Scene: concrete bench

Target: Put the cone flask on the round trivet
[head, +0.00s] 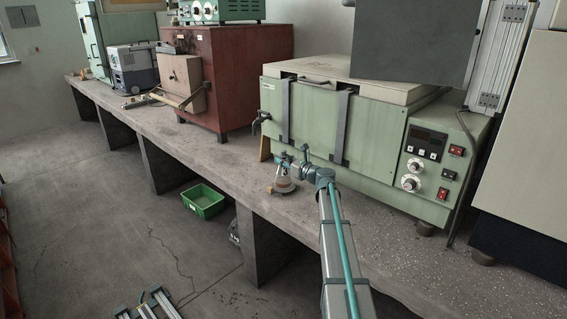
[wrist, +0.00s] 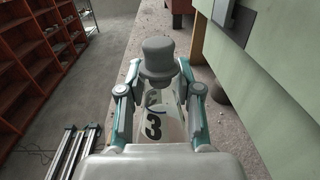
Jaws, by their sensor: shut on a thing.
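The cone flask (wrist: 160,122) has a grey stopper (wrist: 158,54) and a dark number 3 on its pale body. My gripper (wrist: 160,88) has a finger on each side of it, just below the stopper, and is shut on it. In the head view the flask (head: 284,184) is small, upright and low over the bench's front edge, below my gripper (head: 284,163). I cannot tell whether its base touches the bench. A small tan piece (head: 270,189) shows beside its base; I cannot make out what it is. I cannot clearly identify the round trivet in either view.
The green oven (head: 330,135) stands close behind my gripper. The concrete bench (head: 215,150) is mostly clear to the left, up to a red-brown furnace (head: 235,75). A green crate (head: 203,201) is on the floor below.

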